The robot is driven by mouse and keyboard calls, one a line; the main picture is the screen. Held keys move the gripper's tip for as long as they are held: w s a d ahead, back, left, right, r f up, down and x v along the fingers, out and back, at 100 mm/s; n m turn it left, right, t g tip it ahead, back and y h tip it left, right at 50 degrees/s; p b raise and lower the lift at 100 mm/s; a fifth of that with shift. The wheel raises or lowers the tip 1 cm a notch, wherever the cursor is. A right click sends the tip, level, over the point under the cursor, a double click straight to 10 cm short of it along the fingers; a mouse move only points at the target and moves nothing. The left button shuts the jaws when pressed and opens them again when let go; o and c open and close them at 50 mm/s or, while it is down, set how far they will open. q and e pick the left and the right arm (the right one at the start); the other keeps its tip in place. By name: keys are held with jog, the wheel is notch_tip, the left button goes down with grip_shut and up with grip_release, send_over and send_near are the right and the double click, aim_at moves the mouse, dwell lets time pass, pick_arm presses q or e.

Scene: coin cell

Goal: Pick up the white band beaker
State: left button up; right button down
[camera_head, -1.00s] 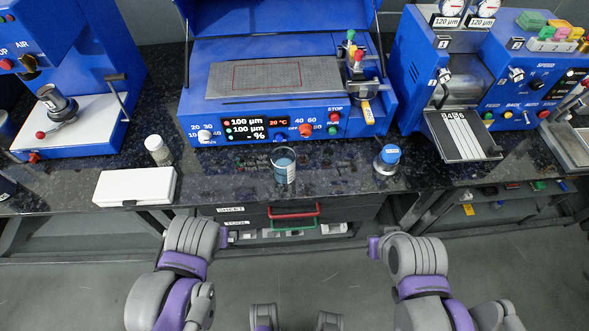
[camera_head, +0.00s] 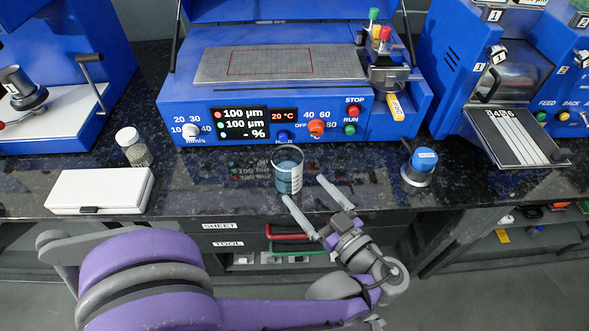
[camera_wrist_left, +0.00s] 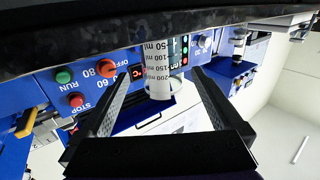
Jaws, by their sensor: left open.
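The beaker (camera_head: 288,172) is clear glass with blue-grey contents and stands upright near the counter's front edge. A white band with ml markings shows on it in the left wrist view (camera_wrist_left: 156,72). My left gripper (camera_head: 302,187) is open, its two fingers pointing at the beaker from the front right. In the left wrist view the gripper (camera_wrist_left: 160,76) has the beaker in line between its fingers; I cannot tell whether the tips reach beside it. The fingers hold nothing.
A jar with a blue lid (camera_head: 418,167) stands right of the beaker. A small white-capped vial (camera_head: 133,147) and a white box (camera_head: 100,190) are at the left. The blue coating machine (camera_head: 290,100) stands behind. The dark counter around the beaker is bare.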

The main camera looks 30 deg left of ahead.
aim_at(296, 181)
pick_arm(q)
jog(key=x, duration=0.3)
jog(key=shift+a, duration=0.2)
jog(key=b+x, duration=0.1)
jog(key=x, duration=0.4)
jog(key=shift+a, duration=0.1)
jog(key=c, duration=1.4)
